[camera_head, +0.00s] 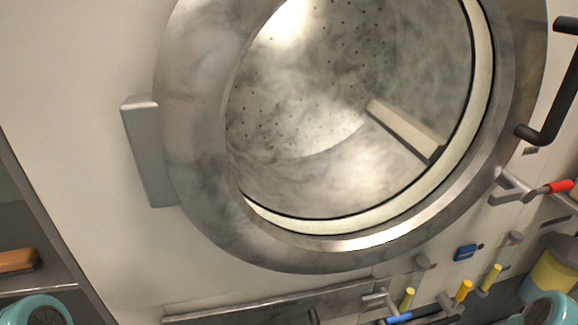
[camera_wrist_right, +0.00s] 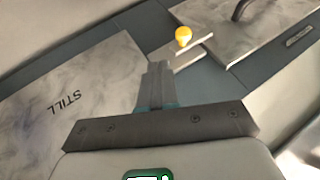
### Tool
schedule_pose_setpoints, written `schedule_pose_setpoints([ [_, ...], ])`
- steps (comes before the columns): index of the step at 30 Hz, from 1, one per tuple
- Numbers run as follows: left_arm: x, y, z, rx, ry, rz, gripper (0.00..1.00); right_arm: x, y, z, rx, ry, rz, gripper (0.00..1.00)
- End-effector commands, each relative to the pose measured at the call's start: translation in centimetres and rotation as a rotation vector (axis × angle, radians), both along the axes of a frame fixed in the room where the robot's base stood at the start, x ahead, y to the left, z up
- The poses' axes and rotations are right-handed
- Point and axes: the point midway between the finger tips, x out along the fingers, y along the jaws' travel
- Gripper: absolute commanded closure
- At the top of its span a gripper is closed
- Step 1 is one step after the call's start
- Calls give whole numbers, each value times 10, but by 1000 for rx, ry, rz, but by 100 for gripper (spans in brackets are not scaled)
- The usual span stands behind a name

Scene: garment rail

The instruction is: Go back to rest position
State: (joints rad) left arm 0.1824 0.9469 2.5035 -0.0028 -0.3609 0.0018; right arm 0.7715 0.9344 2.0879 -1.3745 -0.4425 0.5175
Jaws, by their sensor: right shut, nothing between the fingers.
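My right gripper (camera_wrist_right: 158,70) shows in the right wrist view. Its two fingers are pressed together and nothing is between them. The fingers point away from the camera, over a pale marbled panel and a grey strip. I cannot tell how far the tips are from these surfaces. Neither gripper shows in the head view, and my left gripper is out of sight. Teal rounded parts at both lower corners of the head view look like parts of my arms.
A large round metal drum opening (camera_head: 207,200) fills the head view, with a black handle (camera_head: 553,118) and a red-tipped lever (camera_head: 558,187) at right. A brown block (camera_head: 18,260) sits on a shelf at left.

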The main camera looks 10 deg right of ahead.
Motion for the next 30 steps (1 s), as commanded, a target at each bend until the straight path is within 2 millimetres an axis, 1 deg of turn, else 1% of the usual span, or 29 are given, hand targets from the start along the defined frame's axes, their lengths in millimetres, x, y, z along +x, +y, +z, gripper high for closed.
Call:
schedule_pose_setpoints([
  [1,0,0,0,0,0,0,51,2,18,3,12,19,-4,100],
  [2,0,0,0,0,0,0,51,2,29,5,18,35,-14,100],
  [3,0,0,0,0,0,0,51,1,46,7,24,62,-27,100],
  [5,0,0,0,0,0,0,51,-4,71,11,28,111,-46,100],
  [6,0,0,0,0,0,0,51,-9,86,13,25,147,-58,100],
  [9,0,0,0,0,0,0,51,-28,116,17,7,238,-81,100],
  [12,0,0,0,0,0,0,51,-49,137,20,-20,320,-97,100],
  [15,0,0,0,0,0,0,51,-72,152,24,-55,396,-109,100],
  [19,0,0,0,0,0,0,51,-103,166,29,-109,490,-119,100],
  [20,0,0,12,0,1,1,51,-105,166,42,-114,497,-123,100],
  [21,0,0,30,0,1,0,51,-103,165,59,-111,492,-126,100],
  [26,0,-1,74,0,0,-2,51,-103,165,102,-110,494,-126,100],
  [29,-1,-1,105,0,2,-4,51,-104,165,134,-110,494,-126,100],
  [30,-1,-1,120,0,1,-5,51,-103,165,148,-110,494,-125,100],
])
